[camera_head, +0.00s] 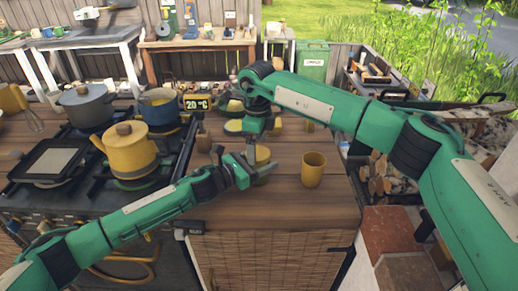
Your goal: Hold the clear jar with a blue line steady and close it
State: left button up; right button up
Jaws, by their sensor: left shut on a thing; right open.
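My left gripper (252,168) is shut on a small container with a tan top (263,154), which stands on the wooden counter. The gripper covers much of it, so I cannot make out clear walls or a blue line; it appears to be the jar. My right gripper (253,137) comes down from above, open, close over the container's left side. Its fingertips are small and partly hidden, and I cannot tell whether they touch the top. No separate lid can be picked out with certainty.
A yellow cup (313,170) stands right of the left gripper. Plates (233,127) lie behind the grippers. A stove with a yellow kettle (130,149), a blue pot (160,107) and a grey pot (87,104) is on the left. The counter's front right is clear.

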notch_tip(320, 180, up, 2)
jog(key=shift+r, duration=0.15)
jog(key=shift+d, duration=0.1)
jog(key=shift+w, duration=0.1)
jog(key=shift+c, duration=0.4)
jog(key=n, duration=0.3)
jog(key=shift+r+n, duration=0.35)
jog(key=shift+n, duration=0.05)
jog(key=n, duration=0.2)
jog(key=r+n, duration=0.1)
jog(key=n, duration=0.1)
jog(key=shift+n, duration=0.3)
jog(key=n, duration=0.2)
jog(key=r+n, duration=0.1)
jog(key=n, duration=0.5)
jog(key=shift+r, duration=0.35)
